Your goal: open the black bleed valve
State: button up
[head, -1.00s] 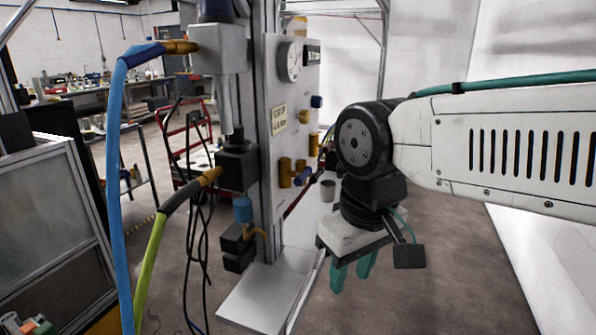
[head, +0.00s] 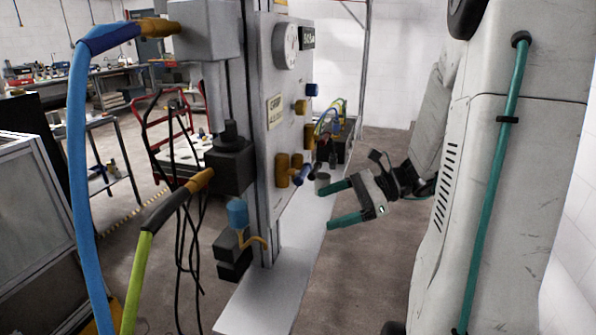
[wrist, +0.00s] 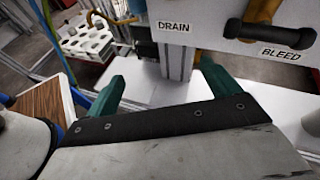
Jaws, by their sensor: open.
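The black bleed valve handle (wrist: 271,33) lies roughly level across the grey panel in the upper right of the wrist view, above a BLEED label (wrist: 281,53). In the head view I cannot clearly pick it out. My gripper (head: 326,206) is open and empty, with its two teal fingers pointing left toward the lower part of the panel. In the wrist view my gripper (wrist: 160,84) is below and left of the black handle, apart from it. The right finger is the nearer one to the handle.
The grey panel (head: 283,125) carries a gauge (head: 285,46), a blue-handled brass valve (head: 300,173) and other brass fittings. A DRAIN label (wrist: 175,26) is left of the bleed handle. Blue and green hoses hang at the left.

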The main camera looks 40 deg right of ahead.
aim_at(317, 169)
jog(key=w+d+r+m+t+h, duration=0.1)
jog(key=w+d+r+m+t, duration=0.2)
jog(key=w+d+m+t, duration=0.35)
jog(key=shift+m+t, duration=0.25)
jog(key=shift+m, duration=0.4)
jog(key=shift+x, duration=2.65)
jog(key=c, duration=0.7)
